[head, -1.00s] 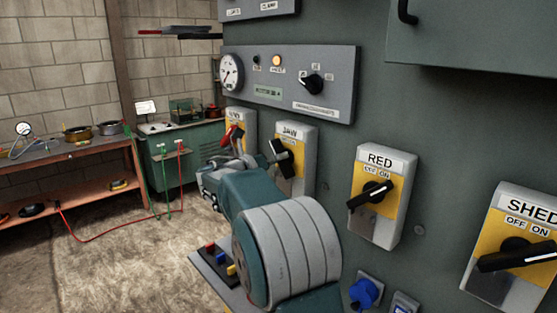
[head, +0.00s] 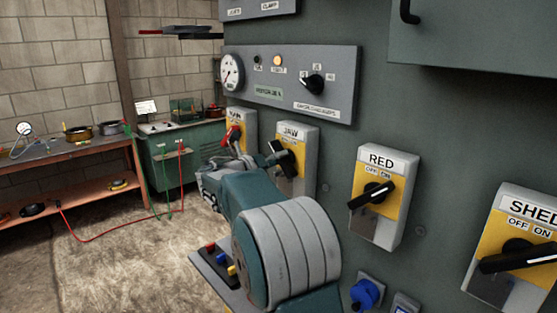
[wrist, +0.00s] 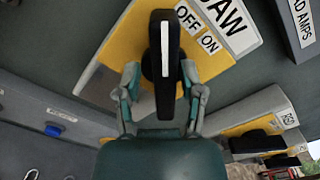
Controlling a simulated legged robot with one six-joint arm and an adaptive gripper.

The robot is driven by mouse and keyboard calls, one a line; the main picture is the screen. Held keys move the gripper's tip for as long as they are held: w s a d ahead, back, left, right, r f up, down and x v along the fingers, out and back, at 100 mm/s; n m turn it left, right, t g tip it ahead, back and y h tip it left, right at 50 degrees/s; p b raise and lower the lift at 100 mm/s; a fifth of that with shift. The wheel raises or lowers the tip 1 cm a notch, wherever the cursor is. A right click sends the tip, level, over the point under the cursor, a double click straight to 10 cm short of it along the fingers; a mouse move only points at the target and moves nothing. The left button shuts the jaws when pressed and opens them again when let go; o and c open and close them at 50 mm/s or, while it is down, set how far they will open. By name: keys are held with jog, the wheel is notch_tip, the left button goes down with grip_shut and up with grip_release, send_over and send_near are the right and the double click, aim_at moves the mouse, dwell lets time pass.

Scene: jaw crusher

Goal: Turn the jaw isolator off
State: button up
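The jaw isolator (head: 297,134) is a grey and yellow box with a black rotary handle, on the green panel behind my arm. In the wrist view the jaw handle (wrist: 166,65) stands between the fingers of my gripper (wrist: 161,75). The fingers are apart, one on each side; a gap shows on the left, and the right finger is close to or touching the handle. In the head view my gripper (head: 246,160) is at this isolator. The handle leans to the upper left, toward the OFF side, unlike the RED handle.
The RED isolator (head: 382,197) and SHED isolator (head: 515,244) are to the right. Another isolator (head: 235,130) with a red handle is close on the left. A gauge panel (head: 290,82) is above. A bench (head: 70,155) stands far left, with open floor before it.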

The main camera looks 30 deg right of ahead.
dwell(0.3)
jog(key=s+a, duration=0.1)
jog(key=a, duration=1.1)
jog(key=shift+s, duration=0.35)
jog(key=shift+d+f, duration=0.1)
jog(key=s+a+f+m+y, duration=0.25)
jog(key=s+m+y, duration=0.25)
jog(key=s+m, duration=0.3)
jog(key=s+a+f+m+y, duration=0.1)
jog(key=s+f+m+y, duration=0.35)
jog(key=s, duration=0.45)
jog(key=s+a+f+m+t+y, duration=0.1)
jog(key=s+a+f+m+y, duration=0.2)
jog(key=s+m, duration=0.4)
jog(key=s+a+f+m+t+y, duration=0.2)
jog(key=s+a+f+m+y, duration=0.1)
jog(key=s+a+m+y, duration=0.2)
jog(key=s+a+m, duration=0.2)
jog(key=a+m, duration=0.1)
jog(key=m, duration=0.1)
jog(key=shift+a+f, duration=0.25)
jog(key=shift+a, duration=0.05)
